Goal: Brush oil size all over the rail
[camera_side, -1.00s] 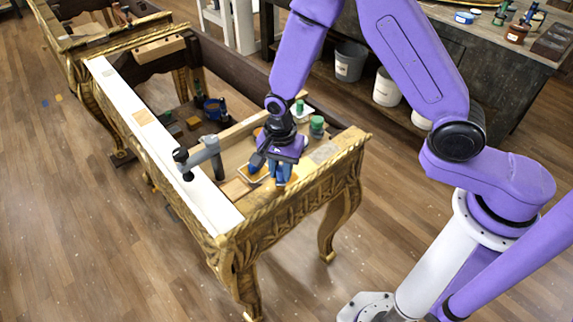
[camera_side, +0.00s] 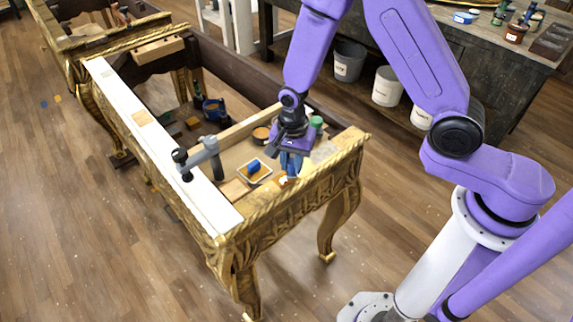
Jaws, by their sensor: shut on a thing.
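A long white-topped rail (camera_side: 160,145) runs along the left side of the gilt console frame (camera_side: 290,210). A grey clamp-like tool (camera_side: 207,158) stands across it. My gripper (camera_side: 290,172) points down over the near right part of the console's inner board, to the right of the rail and apart from it. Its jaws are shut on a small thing. A small white and orange piece (camera_side: 284,181) shows at the fingertips; I cannot tell clearly whether it is a brush. A small pale tray (camera_side: 255,172) with a blue item in it lies left of my gripper.
A round brown-topped pot (camera_side: 262,134) and a green-topped jar (camera_side: 316,123) stand near my gripper. A tan block (camera_side: 235,190) lies beside the rail. Buckets (camera_side: 349,61) stand under the dark workbench (camera_side: 500,60) behind. Floor on the left is mostly clear.

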